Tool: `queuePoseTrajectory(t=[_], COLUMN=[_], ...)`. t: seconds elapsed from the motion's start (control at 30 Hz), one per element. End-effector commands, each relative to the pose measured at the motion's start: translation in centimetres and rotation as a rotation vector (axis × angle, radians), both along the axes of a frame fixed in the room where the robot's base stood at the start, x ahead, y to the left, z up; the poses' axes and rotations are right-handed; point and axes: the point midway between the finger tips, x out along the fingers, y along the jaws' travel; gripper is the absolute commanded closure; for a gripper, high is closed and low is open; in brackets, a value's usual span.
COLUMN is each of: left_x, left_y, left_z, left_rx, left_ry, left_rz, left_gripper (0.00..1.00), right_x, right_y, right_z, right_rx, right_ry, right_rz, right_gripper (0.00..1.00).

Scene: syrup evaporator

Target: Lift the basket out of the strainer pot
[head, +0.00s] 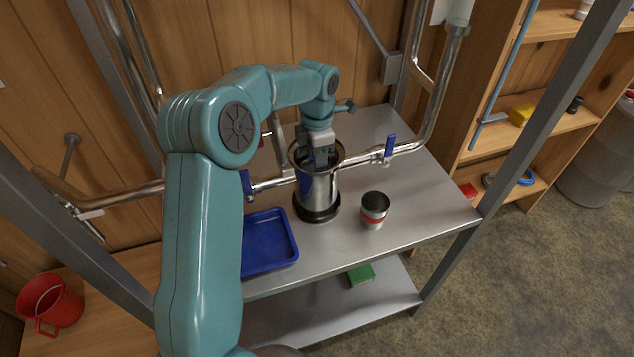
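The strainer pot (318,190) is a shiny metal cylinder on a dark round base, upright on the metal table. It sits in line with steel pipes on both sides. My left gripper (320,160) points down into the pot's open mouth from above. Its fingers are dark and partly below the rim. The basket cannot be made out, as the gripper and the pot wall hide the inside. I cannot tell whether the fingers are closed on anything. My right gripper is not in view.
A blue tray (290,258) lies left of the pot on the table (440,200). A can with a red band (373,212) stands close on the right. Blue-handled valves (390,147) sit on the pipes. Grey posts (520,120) frame the table.

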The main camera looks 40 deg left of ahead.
Motion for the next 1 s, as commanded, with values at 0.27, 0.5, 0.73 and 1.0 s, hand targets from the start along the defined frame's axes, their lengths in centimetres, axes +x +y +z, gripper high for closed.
queuePoseTrajectory(t=[0.27, 0.5, 0.73, 1.0], left_x=[0.0, 0.0, 0.0, 0.1], left_y=[0.0, 0.0, 0.0, 0.0], left_z=[-0.1, -0.1, 0.1, 3.6], left_rx=[0.0, 0.0, 0.0, 0.003], left_ry=[-0.001, 0.0, 0.002, -0.004], left_rz=[0.0, -0.001, -0.001, -0.002], left_gripper=[0.82, 1.0, 1.0, 1.0], right_x=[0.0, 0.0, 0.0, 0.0], right_y=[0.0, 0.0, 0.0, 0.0], right_z=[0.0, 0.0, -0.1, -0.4], right_rx=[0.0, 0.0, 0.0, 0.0], right_ry=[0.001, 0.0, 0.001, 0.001], right_rz=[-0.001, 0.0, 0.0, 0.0], right_gripper=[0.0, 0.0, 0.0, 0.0])
